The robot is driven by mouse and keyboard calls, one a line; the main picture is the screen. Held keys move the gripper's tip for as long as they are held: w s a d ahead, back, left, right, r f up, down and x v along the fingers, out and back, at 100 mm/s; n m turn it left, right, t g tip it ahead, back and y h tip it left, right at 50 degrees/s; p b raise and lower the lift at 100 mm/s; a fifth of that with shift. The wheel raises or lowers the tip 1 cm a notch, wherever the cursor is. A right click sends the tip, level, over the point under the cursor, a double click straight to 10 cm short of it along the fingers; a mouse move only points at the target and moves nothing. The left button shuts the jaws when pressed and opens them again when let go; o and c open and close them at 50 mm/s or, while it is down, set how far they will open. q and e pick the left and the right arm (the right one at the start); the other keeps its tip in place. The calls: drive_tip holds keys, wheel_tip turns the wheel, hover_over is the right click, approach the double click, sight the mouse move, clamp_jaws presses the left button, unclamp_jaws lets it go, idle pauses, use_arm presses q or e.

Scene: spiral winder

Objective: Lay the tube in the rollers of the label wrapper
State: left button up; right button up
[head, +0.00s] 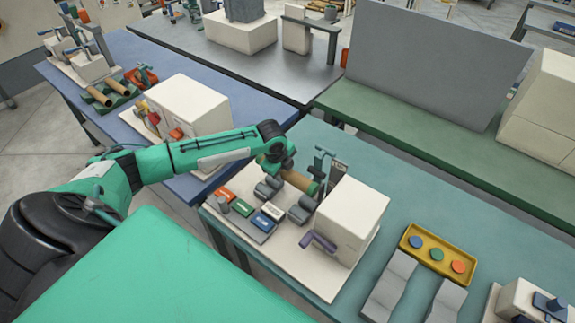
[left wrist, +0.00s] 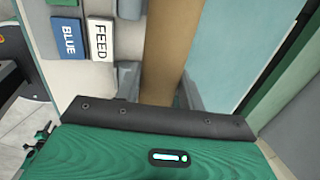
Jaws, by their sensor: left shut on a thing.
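The brown tube (head: 299,181) is held by my left gripper (head: 276,160) at its far-left end, over the label wrapper's white base plate (head: 318,278). The grey rollers (head: 268,188) lie close beside and below it; I cannot tell whether the tube touches them. The wrapper's white housing (head: 352,220) stands to the right of the tube. My right gripper is not in view.
Red, green, blue and white buttons (head: 245,210) line the wrapper's front left. A purple lever (head: 319,242) sticks out of the housing. A yellow tray (head: 437,253) with coloured discs lies at the right. Other machines stand on the blue bench (head: 190,70).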

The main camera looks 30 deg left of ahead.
use_arm(q)
drive_tip(key=shift+s+f+b+x, duration=0.1)
drive_tip(key=shift+s+b+x, duration=0.25)
drive_tip(key=shift+b+x, duration=1)
drive_tip(key=shift+s+f+b+x, duration=0.1)
drive_tip(key=shift+s+b+x, duration=0.3)
drive_tip(key=shift+b+x, duration=1)
drive_tip(key=shift+s+f+b+x, duration=0.1)
drive_tip(key=shift+s+b+x, duration=0.45)
drive_tip(key=shift+x, duration=1.4)
drive_tip(key=shift+w+a, duration=0.1)
drive_tip(key=shift+w, duration=0.1)
drive_tip(key=o, duration=1.1)
drive_tip(key=shift+c, duration=0.2)
drive_tip(key=shift+r, duration=0.1)
drive_tip(key=b+v, duration=0.3)
drive_tip(key=v, duration=1)
drive_tip(key=shift+r, duration=0.3)
